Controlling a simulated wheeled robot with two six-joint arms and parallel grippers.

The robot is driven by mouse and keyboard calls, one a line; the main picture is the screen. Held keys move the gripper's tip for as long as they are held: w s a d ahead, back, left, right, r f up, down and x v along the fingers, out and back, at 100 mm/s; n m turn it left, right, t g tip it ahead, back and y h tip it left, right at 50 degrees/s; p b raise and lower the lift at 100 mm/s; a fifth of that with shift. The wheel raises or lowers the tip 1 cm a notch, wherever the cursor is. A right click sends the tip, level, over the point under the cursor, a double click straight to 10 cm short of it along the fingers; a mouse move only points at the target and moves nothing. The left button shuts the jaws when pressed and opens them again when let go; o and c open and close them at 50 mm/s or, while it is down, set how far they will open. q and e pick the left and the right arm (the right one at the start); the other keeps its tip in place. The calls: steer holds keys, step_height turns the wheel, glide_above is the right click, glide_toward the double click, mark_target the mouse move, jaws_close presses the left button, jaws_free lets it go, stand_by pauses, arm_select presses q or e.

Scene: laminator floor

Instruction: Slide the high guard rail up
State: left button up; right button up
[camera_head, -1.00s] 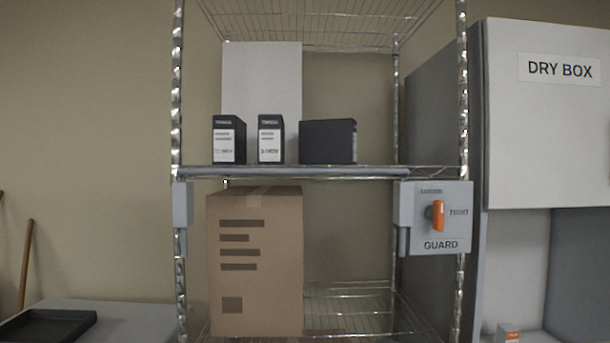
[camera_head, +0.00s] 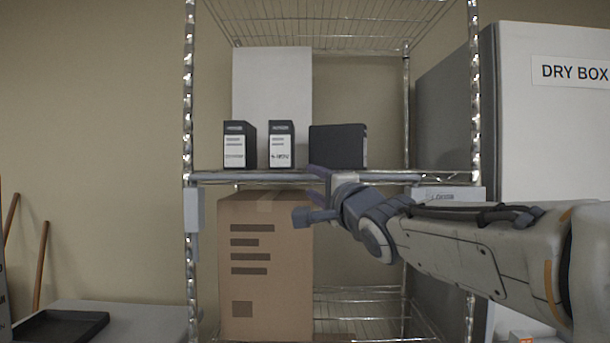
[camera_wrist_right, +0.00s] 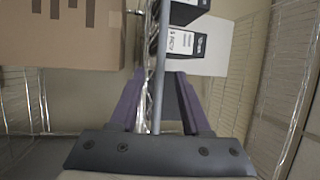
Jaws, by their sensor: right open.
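The guard rail (camera_head: 255,177) is a long grey bar running level along the front of the middle shelf, with a grey bracket (camera_head: 194,210) at its left end. The grey guard box (camera_head: 447,193) at the right end is mostly hidden by my right arm, and its orange knob is out of sight. My right gripper (camera_head: 309,198) is open in front of the shelf, near the middle of the rail. In the right wrist view the rail (camera_wrist_right: 160,75) passes between the two open fingers (camera_wrist_right: 160,104); I cannot tell if either touches it. My left gripper is not in view.
Two black labelled cartons (camera_head: 240,146) and a dark box (camera_head: 338,146) stand on the shelf just behind the rail. A cardboard box (camera_head: 265,290) stands below. A white dry box cabinet (camera_head: 560,120) is at the right. A black tray (camera_head: 60,327) lies at lower left.

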mark_target(307, 179)
steer(key=p+x, duration=0.1)
steer(key=x, duration=0.4)
jaws_close()
stand_by(1.4)
